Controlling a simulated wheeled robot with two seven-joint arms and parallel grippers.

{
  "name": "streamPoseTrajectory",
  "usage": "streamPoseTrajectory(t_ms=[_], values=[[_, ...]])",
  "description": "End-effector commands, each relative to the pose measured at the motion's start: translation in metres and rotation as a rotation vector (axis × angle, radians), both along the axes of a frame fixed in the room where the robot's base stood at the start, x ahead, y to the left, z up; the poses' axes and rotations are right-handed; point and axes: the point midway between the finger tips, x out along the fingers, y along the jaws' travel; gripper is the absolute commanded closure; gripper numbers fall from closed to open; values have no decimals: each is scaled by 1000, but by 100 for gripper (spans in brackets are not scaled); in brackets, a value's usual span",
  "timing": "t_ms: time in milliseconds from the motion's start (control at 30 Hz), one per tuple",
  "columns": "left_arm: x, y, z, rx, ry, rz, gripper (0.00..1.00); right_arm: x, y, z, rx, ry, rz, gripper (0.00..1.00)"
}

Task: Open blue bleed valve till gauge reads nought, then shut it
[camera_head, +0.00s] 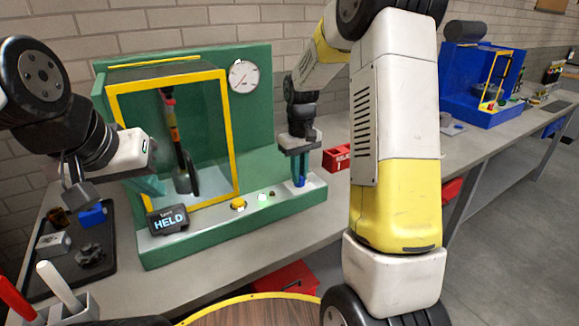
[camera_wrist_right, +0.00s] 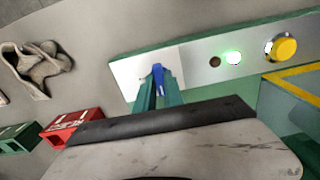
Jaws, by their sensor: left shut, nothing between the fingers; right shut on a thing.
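The blue bleed valve (camera_wrist_right: 158,80) sits on a pale plate at the end of the green bench rig's front ledge. My right gripper (camera_head: 300,183) points down and is shut on the valve handle; its fingers also show in the right wrist view (camera_wrist_right: 160,95). The round white gauge (camera_head: 243,77) is on the green back panel; its needle is too small to read surely. My left gripper (camera_head: 75,194) is shut and empty, left of the yellow-framed guard.
A yellow-framed clear guard (camera_head: 232,150) encloses a hanging tool. A "HELD" display (camera_head: 168,220), yellow button (camera_head: 238,204) and lit green lamp (camera_head: 262,197) are on the ledge. A red box (camera_head: 337,158) stands right of the rig. A dark tray (camera_head: 45,272) lies left.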

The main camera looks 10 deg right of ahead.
Motion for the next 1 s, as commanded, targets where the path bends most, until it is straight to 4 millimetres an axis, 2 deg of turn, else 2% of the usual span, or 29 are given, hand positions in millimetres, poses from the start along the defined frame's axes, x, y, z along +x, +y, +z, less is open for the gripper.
streamPoseTrajectory(t_ms=[600, 633, 700, 1000], values=[[0, 0, 0, 0, 0, 0, 100, 1, 0, 1, -1, -4, 39, 100], [0, 0, 0, 0, 0, 0, 100, 1, 0, 1, -1, -4, 40, 81], [0, 0, 0, 0, 0, 0, 100, 1, 0, 1, -1, -3, 39, 68], [0, 0, 0, 0, 0, 0, 100, 0, 0, 1, -1, -1, 37, 65]])
